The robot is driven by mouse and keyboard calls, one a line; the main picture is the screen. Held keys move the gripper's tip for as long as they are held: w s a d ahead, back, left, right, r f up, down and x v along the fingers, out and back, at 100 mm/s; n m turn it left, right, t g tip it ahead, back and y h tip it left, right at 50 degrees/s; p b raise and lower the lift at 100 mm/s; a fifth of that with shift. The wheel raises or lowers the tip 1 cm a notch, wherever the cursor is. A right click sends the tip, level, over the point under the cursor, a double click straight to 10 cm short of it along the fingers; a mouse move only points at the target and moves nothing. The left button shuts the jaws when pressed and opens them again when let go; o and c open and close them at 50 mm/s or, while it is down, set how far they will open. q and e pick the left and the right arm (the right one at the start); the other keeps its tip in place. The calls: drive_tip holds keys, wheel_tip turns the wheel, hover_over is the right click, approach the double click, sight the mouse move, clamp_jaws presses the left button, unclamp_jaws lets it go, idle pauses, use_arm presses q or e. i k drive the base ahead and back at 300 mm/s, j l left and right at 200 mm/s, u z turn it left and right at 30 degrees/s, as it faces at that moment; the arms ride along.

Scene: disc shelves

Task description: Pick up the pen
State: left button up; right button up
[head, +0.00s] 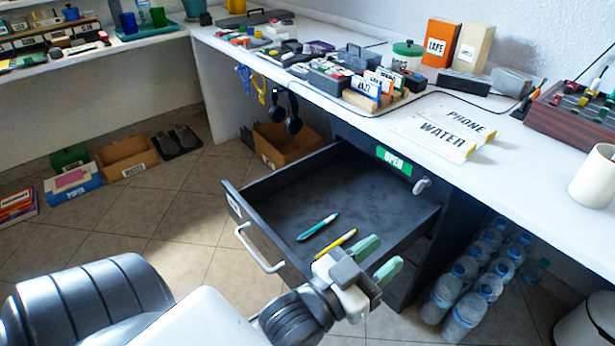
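A teal pen with a pale section (318,227) lies in the open dark drawer (285,200). A yellow pen (336,243) lies just to its right, apart from it and roughly parallel. My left gripper (387,251) is over the front right part of the drawer, right of both pens. Its two pale green fingers are apart with nothing seen between them. Its body is close to the near end of the yellow pen in the picture; I cannot tell its height above the drawer floor. My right gripper is not in view.
The drawer's front panel and handle (260,250) face left. A white counter (400,118) above holds label cards, boxes and tools. Headphones (292,115) hang at its edge. Several water bottles (465,310) stand right of the drawer. The drawer's back is bare.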

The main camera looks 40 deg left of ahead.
sight(309, 233)
drive_tip(key=i+j+u, duration=0.1)
drive_tip(key=u, duration=0.3)
drive_tip(key=i+j+u, duration=0.1)
drive_tip(key=u, duration=0.3)
drive_tip(key=i+u, duration=0.2)
drive_tip(key=u, duration=0.15)
